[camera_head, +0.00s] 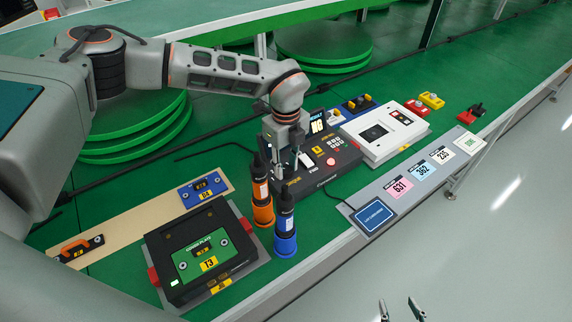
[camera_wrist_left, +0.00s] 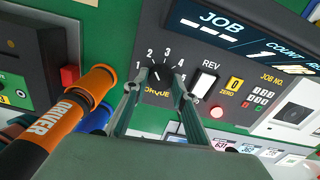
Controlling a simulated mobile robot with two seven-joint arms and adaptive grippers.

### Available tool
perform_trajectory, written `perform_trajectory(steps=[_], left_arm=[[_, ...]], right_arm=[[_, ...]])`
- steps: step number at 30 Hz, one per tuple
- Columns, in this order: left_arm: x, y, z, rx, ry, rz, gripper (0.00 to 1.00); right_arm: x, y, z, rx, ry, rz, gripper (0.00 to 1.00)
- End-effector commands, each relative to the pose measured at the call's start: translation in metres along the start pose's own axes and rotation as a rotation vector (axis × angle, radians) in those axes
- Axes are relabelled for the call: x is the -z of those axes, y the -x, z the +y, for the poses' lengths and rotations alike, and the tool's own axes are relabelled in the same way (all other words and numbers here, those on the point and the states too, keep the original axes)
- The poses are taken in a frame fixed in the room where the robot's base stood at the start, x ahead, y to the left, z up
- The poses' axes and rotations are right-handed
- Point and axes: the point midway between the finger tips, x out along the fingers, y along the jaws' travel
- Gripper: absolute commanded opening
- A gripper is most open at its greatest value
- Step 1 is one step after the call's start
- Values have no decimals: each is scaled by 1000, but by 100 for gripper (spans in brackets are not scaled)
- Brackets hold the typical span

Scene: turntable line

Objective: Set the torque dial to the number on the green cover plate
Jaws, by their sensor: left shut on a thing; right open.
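The green cover plate (camera_head: 190,253) sits on a black box at the front left in the head view. Its yellow label seems to read T3. The black torque dial (camera_wrist_left: 159,75) shows in the left wrist view on a dark controller, ringed by numbers 1 to 5. I cannot tell surely where its pointer stands. My left gripper (camera_wrist_left: 161,82) is shut on the dial, one finger on each side. In the head view my left gripper (camera_head: 286,160) hides the dial on the controller (camera_head: 318,172). My right gripper (camera_head: 400,311) is open and empty at the bottom edge.
An orange driver (camera_head: 262,212) and a blue driver (camera_head: 285,240) stand upright close in front of the controller. A white device (camera_head: 385,135) lies to its right. A grey strip with number cards (camera_head: 408,187) runs along the front edge. Blue (camera_head: 205,191) and orange plates lie at left.

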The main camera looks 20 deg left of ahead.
Motion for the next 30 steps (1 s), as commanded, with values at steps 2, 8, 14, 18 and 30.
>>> perform_trajectory(steps=[2, 8, 14, 18, 30], left_arm=[[0, 0, 0, -1, -11, 0, 5], [0, 1, 0, 0, -93, 0, 5], [0, 1, 0, -1, -238, 0, 5], [0, 1, 0, -1, -353, 0, 5], [0, 1, 0, 0, -611, 0, 5]], right_arm=[[1, 0, 0, 0, 0, 1, 45], [4, 2, 0, 0, 0, 3, 45], [8, 3, 1, -1, 0, 5, 45], [10, 4, 2, -1, 1, 6, 45], [14, 6, 2, -1, 1, 7, 45]])
